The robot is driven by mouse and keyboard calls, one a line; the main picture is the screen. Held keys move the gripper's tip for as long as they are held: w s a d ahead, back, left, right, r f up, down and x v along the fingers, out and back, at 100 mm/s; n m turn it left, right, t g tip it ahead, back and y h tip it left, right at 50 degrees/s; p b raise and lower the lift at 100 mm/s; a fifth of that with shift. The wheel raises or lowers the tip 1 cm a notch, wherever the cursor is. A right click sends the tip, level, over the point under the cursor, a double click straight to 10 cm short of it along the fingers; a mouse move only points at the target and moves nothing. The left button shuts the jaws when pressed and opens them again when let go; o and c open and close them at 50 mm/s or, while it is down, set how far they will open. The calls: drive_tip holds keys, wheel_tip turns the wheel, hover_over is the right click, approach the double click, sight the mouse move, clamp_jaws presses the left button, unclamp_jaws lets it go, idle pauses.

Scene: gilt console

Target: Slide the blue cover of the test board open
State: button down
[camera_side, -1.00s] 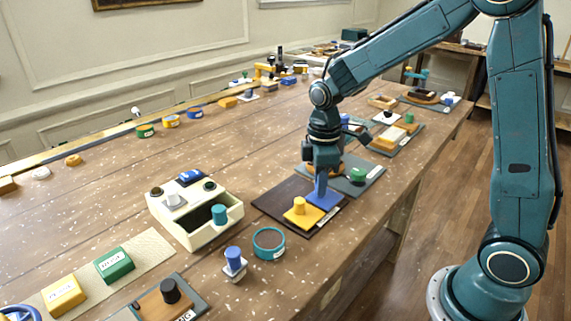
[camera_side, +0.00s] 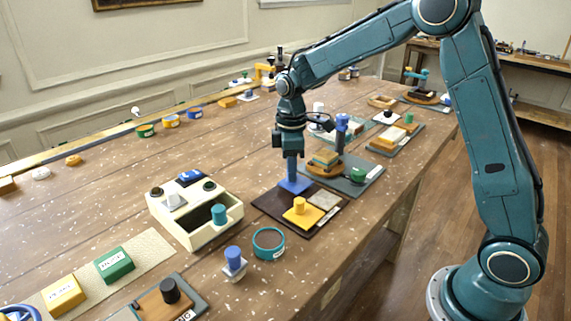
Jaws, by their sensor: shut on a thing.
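The test board (camera_side: 272,203) is a dark brown plate lying on the table. The blue cover (camera_side: 298,185) sits at the board's far left side, with a blue upright knob on it. My gripper (camera_side: 291,163) is shut on that knob from above; the fingers hide most of it. A yellow cover with a round yellow knob (camera_side: 299,206) sits on the near part of the board. A pale speckled square (camera_side: 324,199) lies uncovered on the board's right side, next to the blue cover.
A cream box with an open drawer (camera_side: 203,228) stands left of the board, and a teal round dish (camera_side: 268,241) in front. A grey board with a wooden piece and a green knob (camera_side: 358,174) lies close behind right.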

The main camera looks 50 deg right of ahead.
drive_tip(key=shift+w+r, duration=0.1)
drive_tip(key=shift+w, duration=0.15)
drive_tip(key=c, duration=1.3)
unclamp_jaws()
drive_tip(key=shift+o, duration=0.2)
drive_tip(key=shift+r, duration=0.1)
wheel_tip(320, 180, up, 14)
drive_tip(key=shift+f, duration=0.25)
drive_tip(key=shift+s, duration=0.1)
